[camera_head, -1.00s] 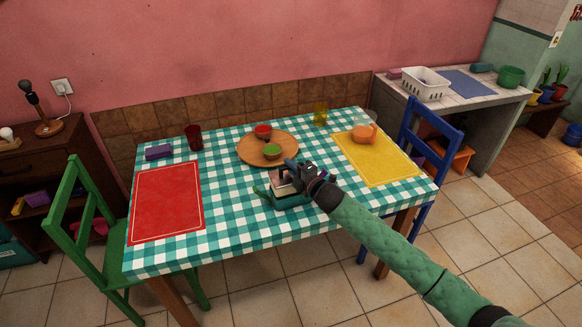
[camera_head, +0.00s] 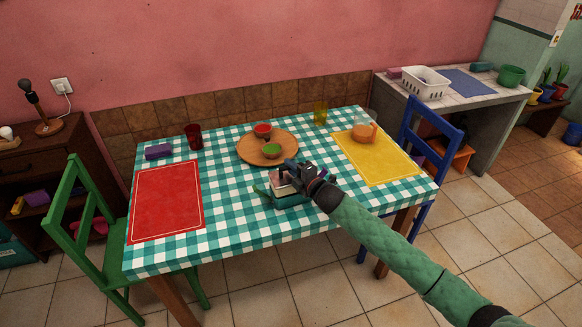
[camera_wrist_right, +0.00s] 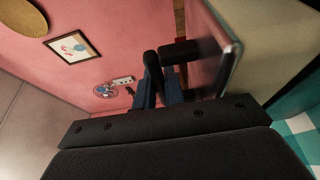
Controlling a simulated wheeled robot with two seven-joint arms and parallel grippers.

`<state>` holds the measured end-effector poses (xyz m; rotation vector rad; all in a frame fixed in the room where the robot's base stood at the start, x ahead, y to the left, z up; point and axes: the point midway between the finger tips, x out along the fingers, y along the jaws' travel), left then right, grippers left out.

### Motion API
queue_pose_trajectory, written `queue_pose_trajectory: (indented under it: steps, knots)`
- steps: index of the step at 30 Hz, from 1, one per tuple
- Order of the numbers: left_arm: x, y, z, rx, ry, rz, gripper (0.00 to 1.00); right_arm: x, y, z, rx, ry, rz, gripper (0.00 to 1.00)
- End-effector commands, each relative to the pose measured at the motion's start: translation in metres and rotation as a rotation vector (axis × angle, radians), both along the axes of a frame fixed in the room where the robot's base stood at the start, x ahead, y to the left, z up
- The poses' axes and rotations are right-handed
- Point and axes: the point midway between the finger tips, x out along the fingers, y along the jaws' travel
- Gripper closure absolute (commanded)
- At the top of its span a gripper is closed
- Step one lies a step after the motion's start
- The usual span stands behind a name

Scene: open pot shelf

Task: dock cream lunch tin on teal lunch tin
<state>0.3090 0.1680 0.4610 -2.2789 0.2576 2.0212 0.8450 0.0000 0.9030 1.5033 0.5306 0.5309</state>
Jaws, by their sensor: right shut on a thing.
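The teal lunch tin (camera_head: 291,202) stands on the checked tablecloth near the front middle of the table. The cream lunch tin (camera_head: 280,187) is right above it, partly hidden by my right gripper (camera_head: 289,176). My right gripper is shut on the cream tin. I cannot tell whether the two tins touch or are fully lined up. In the right wrist view the cream tin (camera_wrist_right: 270,45) fills the upper right, beside the dark fingers (camera_wrist_right: 168,65). My left gripper is not in view.
A red mat (camera_head: 166,200) is on the left, a yellow mat (camera_head: 385,165) with a jug (camera_head: 364,129) on the right. The cloth in front is clear.

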Motion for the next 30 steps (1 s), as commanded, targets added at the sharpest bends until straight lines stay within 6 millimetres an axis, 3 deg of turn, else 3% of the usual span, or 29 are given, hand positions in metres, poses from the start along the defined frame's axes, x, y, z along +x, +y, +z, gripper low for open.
queue_pose_trajectory:
  steps: [10, 11, 12, 21, 30]
  knots:
    - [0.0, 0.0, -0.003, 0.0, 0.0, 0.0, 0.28, 0.0, 0.0, -0.005, 0.001, -0.001, 0.0, 1.0]
    - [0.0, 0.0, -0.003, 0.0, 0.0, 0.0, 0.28, 0.0, 0.0, -0.004, 0.001, -0.001, 0.0, 0.83]
    - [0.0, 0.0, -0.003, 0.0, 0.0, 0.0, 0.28, 0.0, 0.0, -0.004, 0.001, -0.001, 0.0, 0.8]
    - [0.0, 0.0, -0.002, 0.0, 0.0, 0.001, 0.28, -0.001, -0.001, -0.006, -0.001, 0.001, 0.0, 0.8]
    - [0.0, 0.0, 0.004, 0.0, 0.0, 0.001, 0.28, -0.015, -0.012, -0.004, 0.001, 0.001, -0.001, 0.8]
